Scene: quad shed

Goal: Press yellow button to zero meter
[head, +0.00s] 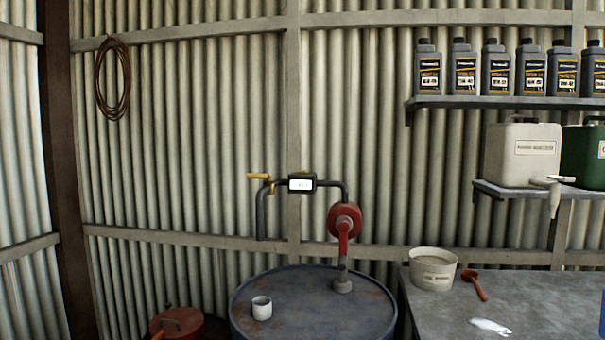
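A small black meter (290,183) with a white display sits in the dark pipe of a drum pump, above a blue-grey drum (315,300). A small yellow spot (302,174) shows at the meter's top edge; it is too small to tell its shape. A brass-yellow lever (258,176) stands just left of the meter, over the downward spout (261,215). The red pump body (344,220) is to the right of the meter. The display's reading is too small to make out. Neither of my grippers is in view.
A white cup (262,308) stands on the drum. The grey bench (545,305) at right holds a labelled bucket (433,269), a red-handled tool (474,285) and a white rag (491,326). A red can (177,324) is at lower left. Shelves with bottles and jugs are at upper right.

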